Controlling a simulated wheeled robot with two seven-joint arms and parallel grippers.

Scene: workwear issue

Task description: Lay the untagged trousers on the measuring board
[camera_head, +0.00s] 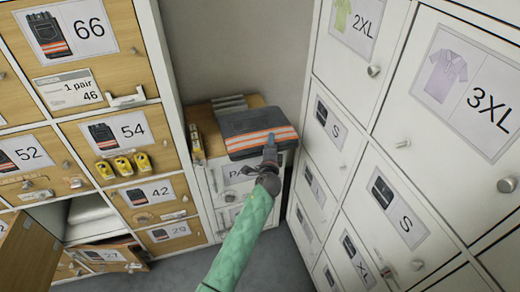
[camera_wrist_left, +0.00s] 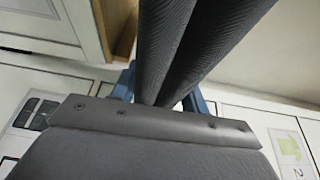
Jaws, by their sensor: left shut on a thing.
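The folded dark grey trousers (camera_head: 245,122) with orange reflective bands are over the low cabinet in the corner in the head view. I cannot tell whether they touch its top. My left gripper (camera_head: 269,147) is shut on their near edge. In the left wrist view, the dark ribbed fingers (camera_wrist_left: 160,98) meet at a grey fabric panel (camera_wrist_left: 150,155) with a riveted band. No tag shows on the visible parts. A grey lined slab (camera_head: 230,102) lies behind the trousers, partly hidden; it may be the measuring board. My right gripper is not in view.
Wooden lockers (camera_head: 130,130) stand left, with an open door (camera_head: 28,250) low down. White lockers (camera_head: 345,130) stand close on the right.

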